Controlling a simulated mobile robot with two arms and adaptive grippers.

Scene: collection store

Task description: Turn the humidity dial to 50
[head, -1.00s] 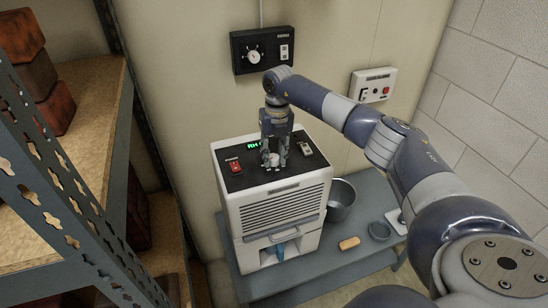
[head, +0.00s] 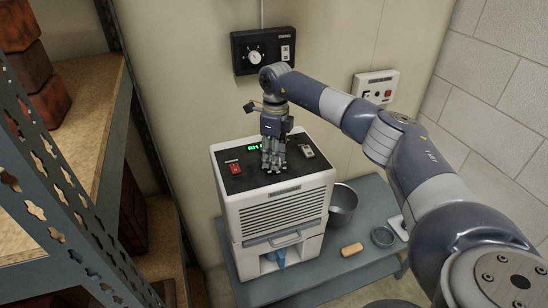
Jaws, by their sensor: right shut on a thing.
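The humidity dial is a small pale knob on the black top panel (head: 243,183) of a white dehumidifier (head: 283,216). My right gripper (head: 273,168) points down at the panel, shut on the dial, and its fingers hide the dial almost fully. A green display (head: 254,147) starting with "RH" shows behind the gripper; its number is hidden by the fingers. A red switch (head: 233,168) sits left of the gripper and a grey switch (head: 307,151) to its right. My left gripper is not in view.
A black wall box with a white dial (head: 262,51) is behind my wrist. A white wall box (head: 374,87) hangs to its right. A metal pot (head: 342,204), a tan block (head: 351,249) and a round dish (head: 382,237) are on the grey bench (head: 330,266). Metal shelving (head: 96,136) stands left.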

